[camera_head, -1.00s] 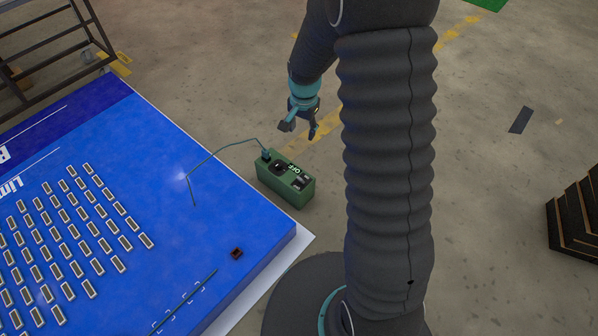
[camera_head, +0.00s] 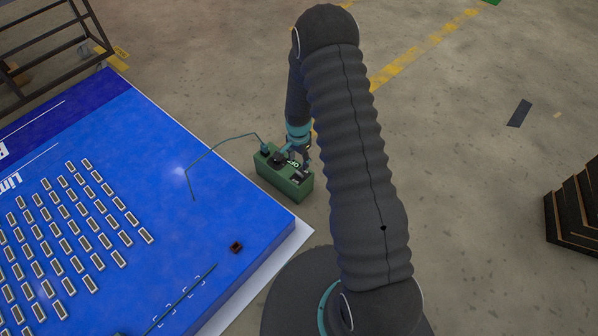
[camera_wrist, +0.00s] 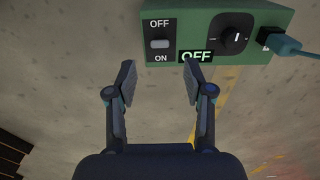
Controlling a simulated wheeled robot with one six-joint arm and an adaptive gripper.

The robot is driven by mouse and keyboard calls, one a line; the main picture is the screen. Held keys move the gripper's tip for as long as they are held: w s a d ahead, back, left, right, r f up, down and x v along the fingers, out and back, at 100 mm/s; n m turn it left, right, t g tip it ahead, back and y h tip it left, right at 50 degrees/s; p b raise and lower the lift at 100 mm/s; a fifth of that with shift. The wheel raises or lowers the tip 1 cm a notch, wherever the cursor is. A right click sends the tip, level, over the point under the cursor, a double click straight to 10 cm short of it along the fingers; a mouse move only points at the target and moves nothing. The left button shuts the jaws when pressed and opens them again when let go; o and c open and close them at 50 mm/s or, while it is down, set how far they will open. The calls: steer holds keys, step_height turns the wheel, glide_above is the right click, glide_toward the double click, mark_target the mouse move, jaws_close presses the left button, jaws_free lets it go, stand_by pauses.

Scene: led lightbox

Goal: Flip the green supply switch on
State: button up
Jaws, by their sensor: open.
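The green supply box (camera_head: 284,178) stands on the floor at the right edge of the blue panel. In the wrist view the box (camera_wrist: 270,18) is at the top, with its switch (camera_wrist: 160,44) in a black plate marked OFF and ON. The light rocker lies between the two labels; its position is hard to tell. A display beside it reads OFF. My gripper (camera_wrist: 160,72) is open and empty, its fingertips just below the switch plate in the wrist view. In the head view my gripper (camera_head: 299,150) is over the box's back side and partly covers its top.
A round black knob (camera_wrist: 232,34) and a plugged teal cable (camera_wrist: 290,46) are right of the switch in the wrist view. The cable runs to the blue panel (camera_head: 215,205). Dark stacked slabs (camera_head: 575,215) stand far right.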

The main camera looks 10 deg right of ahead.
mark_target(299, 174)
step_height(299, 174, down, 8)
steer(key=shift+r, duration=0.25)
jaws_close()
